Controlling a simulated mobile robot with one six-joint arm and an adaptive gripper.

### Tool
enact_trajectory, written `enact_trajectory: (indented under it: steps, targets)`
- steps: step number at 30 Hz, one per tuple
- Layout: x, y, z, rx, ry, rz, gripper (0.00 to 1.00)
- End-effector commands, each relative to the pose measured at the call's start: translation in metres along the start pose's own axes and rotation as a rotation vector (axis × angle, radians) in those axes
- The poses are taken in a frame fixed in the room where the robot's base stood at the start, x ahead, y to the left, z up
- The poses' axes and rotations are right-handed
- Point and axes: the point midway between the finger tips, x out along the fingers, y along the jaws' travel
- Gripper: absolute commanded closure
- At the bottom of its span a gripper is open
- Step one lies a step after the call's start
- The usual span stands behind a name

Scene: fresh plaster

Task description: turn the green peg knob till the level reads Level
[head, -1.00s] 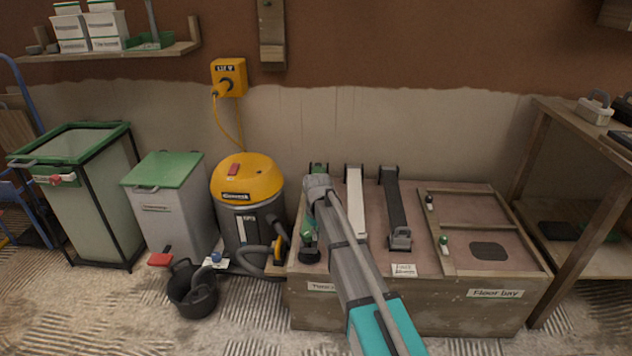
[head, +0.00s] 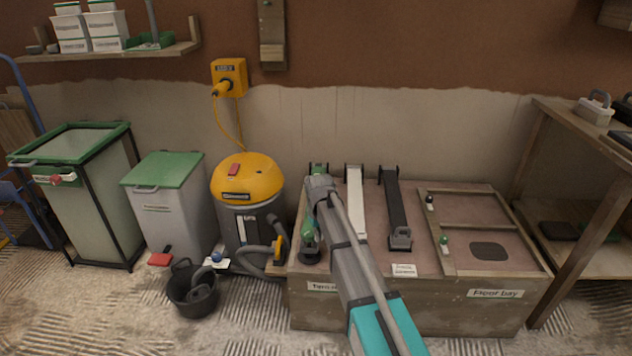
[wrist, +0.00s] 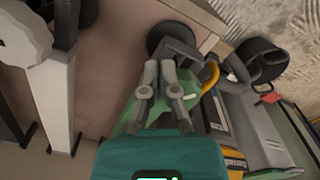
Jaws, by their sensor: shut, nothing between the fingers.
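A small green-topped peg knob (head: 444,243) stands on the left wooden strip of the floor bay in the head view. A dark-topped peg (head: 430,203) stands further back on the same strip. I cannot make out a level reading in either view. My gripper (wrist: 163,88) is shut and empty in the wrist view, over the left end of the bench. A green piece (wrist: 205,102) shows behind its fingers, and a dark round base (wrist: 171,40) lies beyond the fingertips. I cannot tell whether the fingers touch either. In the head view my arm partly hides this area.
A pale bar (head: 355,200) and a dark bar (head: 394,208) lie on the bench (head: 400,315), between my arm and the floor bay. A yellow vacuum (head: 247,175) stands left of the bench. A wooden shelf unit (head: 560,125) stands at the right.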

Motion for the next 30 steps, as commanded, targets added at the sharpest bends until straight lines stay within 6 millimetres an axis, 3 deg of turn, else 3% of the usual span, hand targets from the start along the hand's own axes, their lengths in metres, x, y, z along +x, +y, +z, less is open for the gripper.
enact_trajectory:
  steps: [10,30]
  targets:
    - [-0.006,0.0,0.0,0.0,-0.001,0.0,1.0]
    - [-0.06,0.0,0.0,0.0,-0.001,0.0,1.0]
